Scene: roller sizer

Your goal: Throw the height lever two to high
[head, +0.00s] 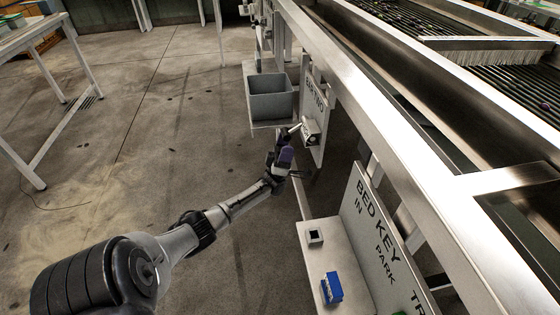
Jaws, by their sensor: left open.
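An upright panel (316,98) marked "BED TWO", partly hidden, stands beside the machine's long rail. A small pale lever housing (310,131) sticks out low on its front, with a light bar at its left that looks like the lever (296,128). The lettering on the housing is too small to read, and I cannot tell the lever's setting. My left gripper (287,148) is open just below and left of the housing. I cannot tell whether it touches the lever. My right gripper is not in view.
A grey bin (270,97) stands on a shelf left of the panel. Nearer is a white panel marked "BED KEY" (372,230), with a ledge holding a blue block (332,288) and a small square socket (315,236). Open concrete floor (140,120) lies left.

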